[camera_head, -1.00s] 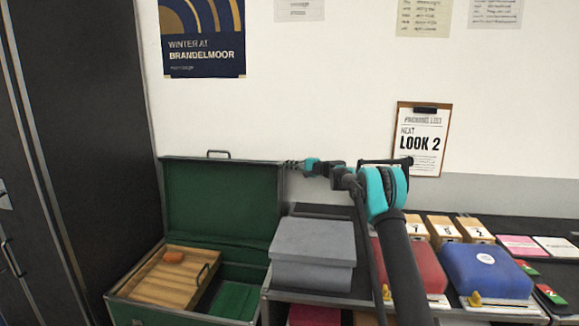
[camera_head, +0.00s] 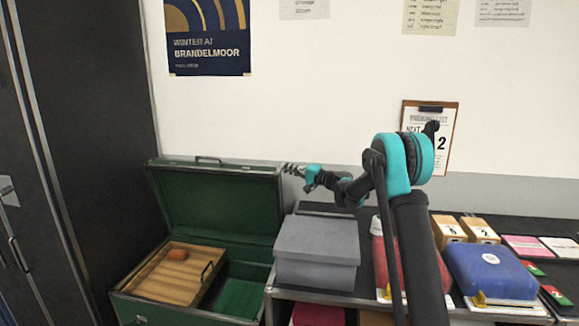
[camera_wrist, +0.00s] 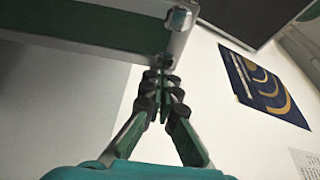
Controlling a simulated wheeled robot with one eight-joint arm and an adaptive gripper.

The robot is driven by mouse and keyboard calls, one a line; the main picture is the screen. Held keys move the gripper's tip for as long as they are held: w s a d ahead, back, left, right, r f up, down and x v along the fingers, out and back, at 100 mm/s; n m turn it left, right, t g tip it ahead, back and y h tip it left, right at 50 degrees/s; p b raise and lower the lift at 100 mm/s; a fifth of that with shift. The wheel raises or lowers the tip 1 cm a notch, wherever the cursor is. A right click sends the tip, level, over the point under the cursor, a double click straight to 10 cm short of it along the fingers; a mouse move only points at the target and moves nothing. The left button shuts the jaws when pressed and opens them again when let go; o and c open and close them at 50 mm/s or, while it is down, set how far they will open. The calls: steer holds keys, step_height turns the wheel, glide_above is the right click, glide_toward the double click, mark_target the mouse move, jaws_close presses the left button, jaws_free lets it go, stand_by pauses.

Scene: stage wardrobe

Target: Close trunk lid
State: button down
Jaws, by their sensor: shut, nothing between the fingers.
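A handle (camera_head: 208,160) sits on the lid's top edge. My gripper (camera_head: 288,169) is at the lid's upper right corner, its fingers shut and empty. In the wrist view my gripper's fingertips (camera_wrist: 161,78) meet at the metal-cornered edge of the lid (camera_wrist: 100,28); they look close to or touching it. Inside the trunk is a wooden slatted tray (camera_head: 150,285) with a reddish-brown item (camera_head: 177,254) on it.
A grey lidded box (camera_head: 318,245) stands on the shelf right of the trunk, below my arm. Red (camera_head: 380,268) and blue (camera_head: 490,270) cases stand further right. A dark cabinet (camera_head: 85,120) stands left. A packing-list clipboard (camera_head: 445,165) hangs on the wall behind my arm.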

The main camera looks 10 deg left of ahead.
mark_target(278, 176)
steer(key=shift+n, duration=0.4)
steer(key=s, duration=0.6)
steer(key=shift+s+a+f, duration=0.15)
steer(key=shift+s+f, duration=0.1)
steer(key=shift+f, duration=0.05)
steer(key=shift+s+f, duration=0.15)
steer(key=shift+s, duration=0.6)
